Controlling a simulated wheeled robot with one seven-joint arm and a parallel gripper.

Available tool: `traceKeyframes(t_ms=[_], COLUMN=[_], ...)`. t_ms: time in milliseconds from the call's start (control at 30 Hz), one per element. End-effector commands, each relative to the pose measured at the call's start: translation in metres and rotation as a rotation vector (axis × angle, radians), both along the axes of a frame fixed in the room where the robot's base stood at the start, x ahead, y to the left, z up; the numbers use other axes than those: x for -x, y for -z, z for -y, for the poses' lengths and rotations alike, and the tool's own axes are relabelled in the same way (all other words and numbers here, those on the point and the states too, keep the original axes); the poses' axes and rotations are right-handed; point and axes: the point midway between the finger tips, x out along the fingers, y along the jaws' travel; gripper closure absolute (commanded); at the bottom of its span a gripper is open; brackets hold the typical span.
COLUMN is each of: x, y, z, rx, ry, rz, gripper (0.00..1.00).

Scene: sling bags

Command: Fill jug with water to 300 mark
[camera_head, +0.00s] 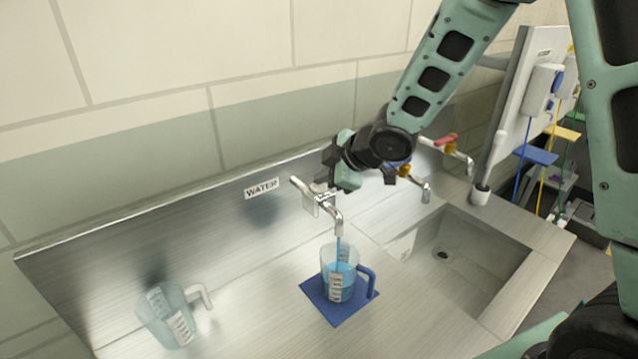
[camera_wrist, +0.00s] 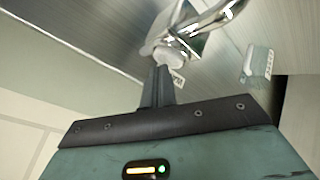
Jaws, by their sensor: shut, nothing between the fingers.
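The clear jug (camera_head: 340,272) with a blue handle stands upright on a blue mat (camera_head: 313,288) under the chrome water tap (camera_head: 336,215). A blue stream runs from the spout into the jug, and blue water shows inside it. A white scale label is on its side, but its numbers are too small to read. My gripper (camera_head: 325,185) is at the tap's top, by its lever. In the wrist view my gripper (camera_wrist: 163,72) is shut with its fingertips close to the tap's pale part (camera_wrist: 168,50); I cannot tell if they touch.
A "WATER" sign (camera_head: 262,188) is on the steel backsplash. A second clear jug (camera_head: 168,315) with a white handle stands at the left. A sink basin (camera_head: 455,262) is at the right. Taps with orange (camera_head: 405,170) and red (camera_head: 446,140) parts stand behind it.

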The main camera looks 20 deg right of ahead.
Motion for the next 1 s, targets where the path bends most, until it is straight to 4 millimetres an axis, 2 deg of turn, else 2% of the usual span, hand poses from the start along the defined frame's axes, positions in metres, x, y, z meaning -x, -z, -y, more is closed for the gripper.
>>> traceKeyframes(t_ms=[300, 700, 1000], x=[0.000, 0.000, 0.000], y=[-0.017, -0.019, -0.046], z=[0.000, 0.000, 0.000], rx=[0.000, 0.000, 0.000], ry=[0.000, 0.000, 0.000], rz=[0.000, 0.000, 0.000], gripper=[1.00, 1.00, 1.00])
